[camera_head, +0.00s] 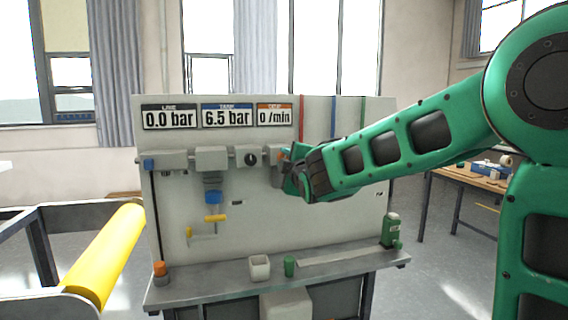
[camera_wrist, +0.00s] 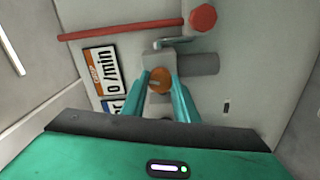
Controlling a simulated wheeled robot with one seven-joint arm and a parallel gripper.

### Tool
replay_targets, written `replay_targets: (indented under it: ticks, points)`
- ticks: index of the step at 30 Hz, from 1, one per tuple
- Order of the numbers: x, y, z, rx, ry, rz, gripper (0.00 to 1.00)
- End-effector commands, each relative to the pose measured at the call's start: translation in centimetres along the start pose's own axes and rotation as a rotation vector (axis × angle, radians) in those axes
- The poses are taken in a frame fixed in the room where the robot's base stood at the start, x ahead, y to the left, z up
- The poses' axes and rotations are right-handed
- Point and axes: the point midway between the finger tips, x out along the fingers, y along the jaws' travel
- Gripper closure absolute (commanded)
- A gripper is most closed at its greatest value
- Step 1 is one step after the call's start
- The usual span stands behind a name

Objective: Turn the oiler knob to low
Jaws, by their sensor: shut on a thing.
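The oiler knob (camera_wrist: 159,76) is a round orange knob on a grey oiler body (camera_wrist: 155,60), with a dark mark on its face. My gripper (camera_wrist: 162,88) has its two teal fingers on either side of the knob and is shut on it. In the head view my gripper (camera_head: 288,165) reaches the right end of the row of grey units, and its hand covers the knob there. The orange-headed drip display (camera_head: 274,117) reads 0 /min; it also shows sideways in the wrist view (camera_wrist: 102,71).
The line display (camera_head: 169,117) reads 0.0 bar and the tank display (camera_head: 227,117) 6.5 bar. A black dial (camera_head: 251,159) sits just left of my gripper. A yellow roller (camera_head: 105,255) is at left.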

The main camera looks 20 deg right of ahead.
Motion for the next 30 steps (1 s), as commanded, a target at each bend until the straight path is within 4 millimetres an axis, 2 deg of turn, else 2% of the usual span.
replay_targets:
  ticks: [12, 30]
  points:
    - [-0.06, -0.55, -0.18, -0.221, 0.004, -0.009, 0.96]
    - [-0.07, -0.77, -0.22, -0.265, 0.006, -0.013, 0.96]
